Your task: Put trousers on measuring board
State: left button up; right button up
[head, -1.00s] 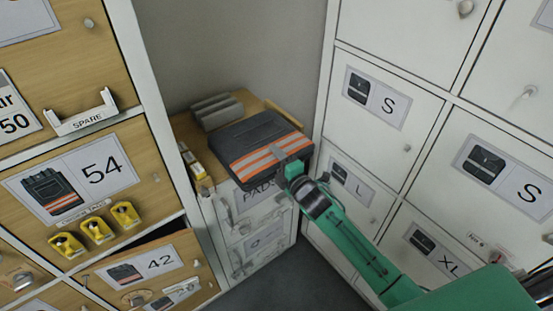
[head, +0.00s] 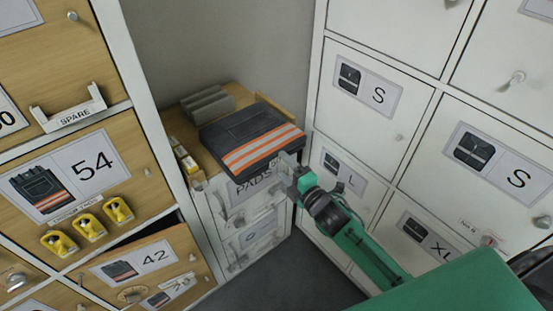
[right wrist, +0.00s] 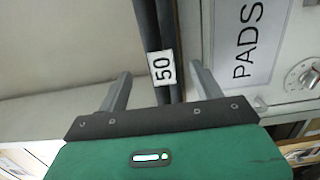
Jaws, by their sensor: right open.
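The folded trousers (head: 250,138), dark with orange and pale stripes, lie flat on a wooden surface (head: 203,158) on top of the low white cabinet. Most of that surface, which may be the measuring board, is covered by them. My right gripper (head: 288,163) is at their front right corner, open. In the right wrist view, the dark folded edge of the trousers (right wrist: 147,25) with a "50" tag (right wrist: 162,68) shows between the two spread fingers (right wrist: 163,84), with gaps on both sides. My left gripper is not in view.
A grey ridged block (head: 208,105) sits behind the trousers, and small yellow-and-white items (head: 184,158) lie at the left edge. White lockers (head: 370,100) stand close on the right. Wooden drawers (head: 75,180) with yellow tape measures (head: 88,227) stand on the left; drawer 42 (head: 145,262) is ajar.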

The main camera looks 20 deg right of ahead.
jog(key=s+d+f+m+g+h, duration=0.2)
jog(key=s+f+m+g, duration=0.3)
jog(key=f, duration=0.7)
jog(key=s+d+f+m+g+h, duration=0.15)
jog(key=s+f+m, duration=0.4)
jog(key=f, duration=0.55)
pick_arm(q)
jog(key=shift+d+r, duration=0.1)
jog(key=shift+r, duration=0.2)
pick_arm(e)
jog(key=s+a+f+m+g, duration=0.1)
jog(key=s+f+m+g, duration=0.3)
jog(key=s+f, duration=0.4)
jog(key=s+a+f+m+g+h, duration=0.1)
jog(key=s+f+m+g, duration=0.3)
jog(key=s+f, duration=0.5)
jog(key=s+a+g, duration=0.1)
jog(key=s, duration=0.3)
jog(key=shift+s+a+m, duration=0.2)
jog(key=shift+m, duration=0.15)
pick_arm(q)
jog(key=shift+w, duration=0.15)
